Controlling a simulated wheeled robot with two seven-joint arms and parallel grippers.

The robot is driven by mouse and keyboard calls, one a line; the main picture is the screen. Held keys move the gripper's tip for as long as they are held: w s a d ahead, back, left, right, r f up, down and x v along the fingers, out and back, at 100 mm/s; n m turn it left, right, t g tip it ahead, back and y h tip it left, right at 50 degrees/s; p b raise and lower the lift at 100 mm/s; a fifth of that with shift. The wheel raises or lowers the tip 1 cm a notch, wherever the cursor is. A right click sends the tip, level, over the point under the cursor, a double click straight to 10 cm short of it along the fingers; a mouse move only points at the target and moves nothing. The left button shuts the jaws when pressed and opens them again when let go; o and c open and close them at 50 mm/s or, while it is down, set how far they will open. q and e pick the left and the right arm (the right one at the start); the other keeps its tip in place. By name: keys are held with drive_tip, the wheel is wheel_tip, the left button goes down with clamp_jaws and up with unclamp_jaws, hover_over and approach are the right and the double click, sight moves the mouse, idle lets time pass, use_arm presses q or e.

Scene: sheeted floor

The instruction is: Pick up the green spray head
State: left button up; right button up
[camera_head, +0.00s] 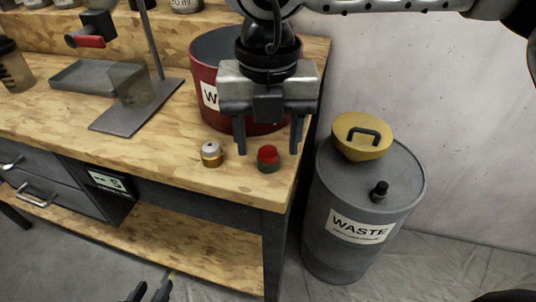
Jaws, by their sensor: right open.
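A small spray head with a green base and a red top (268,157) stands upright near the front right corner of the wooden workbench. A second small head with an orange base and a grey-white top (211,153) stands to its left. My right gripper (268,150) is open, pointing down, with one finger on either side of the green-and-red head in the picture. I cannot tell its exact height above the bench, and nothing is between its fingers that I can see as held. My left gripper (150,291) shows only its fingertips at the bottom edge, apart and empty.
A red bucket (205,75) stands right behind my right gripper. A metal stand (135,108) and grey tray (95,75) are at the left. The bench (160,155) has clear front space. A grey waste drum (330,245) with a yellow lid (350,150) stands right.

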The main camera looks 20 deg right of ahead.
sight(268, 158)
drive_tip(key=shift+w+f, duration=0.1)
drive_tip(key=shift+f, duration=1.35)
drive_tip(key=c, duration=1.1)
drive_tip(key=shift+o, duration=0.2)
drive_tip(key=shift+r, duration=0.2)
